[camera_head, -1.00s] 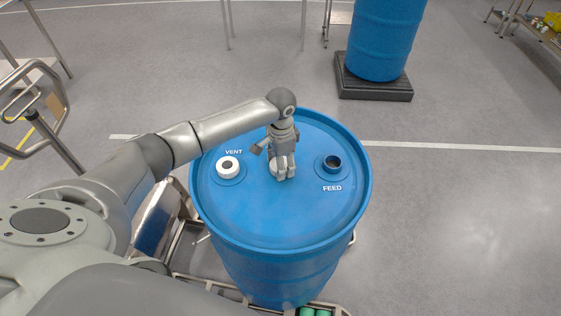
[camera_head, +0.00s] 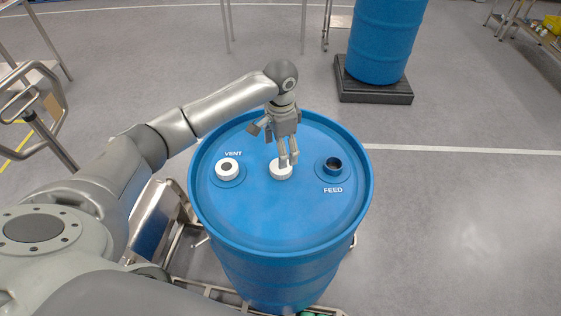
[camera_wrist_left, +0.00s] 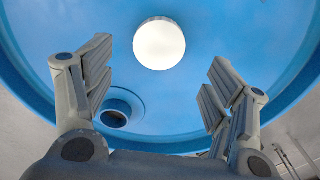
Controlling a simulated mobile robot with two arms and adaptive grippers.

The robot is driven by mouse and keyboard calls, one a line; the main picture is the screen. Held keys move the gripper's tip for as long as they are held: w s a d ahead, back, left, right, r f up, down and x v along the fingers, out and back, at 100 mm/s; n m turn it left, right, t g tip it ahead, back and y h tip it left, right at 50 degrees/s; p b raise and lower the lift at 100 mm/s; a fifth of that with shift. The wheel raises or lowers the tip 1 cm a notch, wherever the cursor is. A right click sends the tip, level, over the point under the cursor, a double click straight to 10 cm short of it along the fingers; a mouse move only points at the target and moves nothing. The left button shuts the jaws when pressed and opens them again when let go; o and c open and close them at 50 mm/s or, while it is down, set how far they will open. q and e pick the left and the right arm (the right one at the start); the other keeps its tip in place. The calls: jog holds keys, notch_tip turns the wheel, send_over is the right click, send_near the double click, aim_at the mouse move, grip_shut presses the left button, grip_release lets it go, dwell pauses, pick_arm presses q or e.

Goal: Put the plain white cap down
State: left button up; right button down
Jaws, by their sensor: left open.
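The plain white cap (camera_head: 281,170) lies on the lid of the blue drum (camera_head: 270,215), between the VENT and FEED openings. In the left wrist view the cap (camera_wrist_left: 159,44) is a plain white disc with blue lid around it. My left gripper (camera_head: 288,162) is just above the cap and partly covers it in the head view. In the left wrist view its fingers (camera_wrist_left: 157,85) are spread wide with nothing between them. The cap lies beyond the fingertips, apart from them. My right gripper is in neither view.
The FEED opening (camera_head: 332,166) is a dark open port; one port (camera_wrist_left: 115,113) shows in the wrist view. Another blue drum (camera_head: 388,40) stands behind on a black pallet (camera_head: 374,90). The lid's front is clear.

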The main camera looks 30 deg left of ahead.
pick_arm(q)
notch_tip(320, 180, up, 5)
jog(key=shift+r+b, duration=0.1)
jog(key=shift+b, duration=0.2)
dwell(0.4)
